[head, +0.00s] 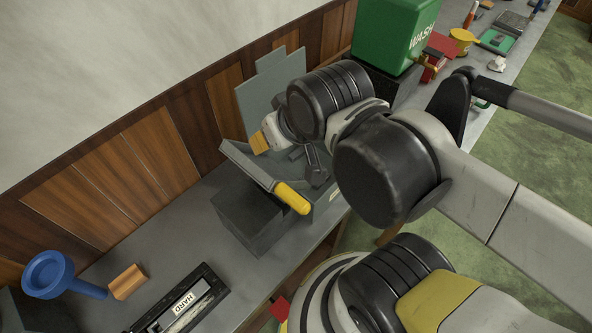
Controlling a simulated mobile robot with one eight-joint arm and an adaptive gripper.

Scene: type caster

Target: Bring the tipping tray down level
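The tipping tray (246,163) is grey and sits tilted on a dark block on the bench, in front of an upright grey panel (261,100). A yellow handle (292,198) sticks out at its near right end. My arm reaches in from the right, over the tray. My gripper (316,168) appears as dark parts just above and right of the handle, partly hidden by my arm links. I cannot tell whether it touches the tray or whether its fingers are apart. The right part of the tray is hidden behind my arm.
The dark block (244,219) supports the tray. A black tray labelled HARD (207,273), a wooden block (128,282) and a blue plunger-like object (57,274) lie at front left. A green WASH bin (392,35) stands behind. Bare bench (185,229) lies left of the block.

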